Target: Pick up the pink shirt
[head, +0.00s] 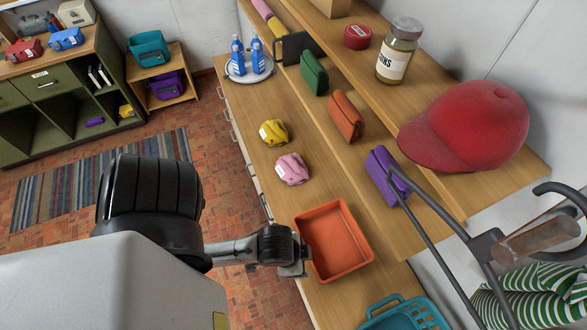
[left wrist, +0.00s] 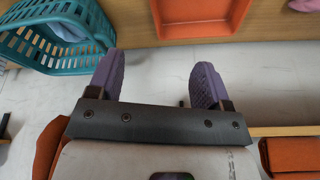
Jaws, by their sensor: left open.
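The pink shirt (head: 292,168) is a small folded bundle with a white tag, lying on the wooden counter in the head view, beyond the orange tray (head: 333,240). A pink bit at the top right edge of the left wrist view (left wrist: 305,5) appears to be the same shirt. My left gripper (head: 296,268) is at the tray's left side in the head view, well short of the shirt. In the left wrist view its purple fingers (left wrist: 157,78) are spread apart with nothing between them. My right gripper is not in view.
A yellow bundle (head: 274,132) lies just beyond the pink shirt. A teal basket (head: 405,314) stands at the near end of the counter. A shelf holding purple (head: 386,176), orange (head: 345,117) and green (head: 314,73) items runs along the right.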

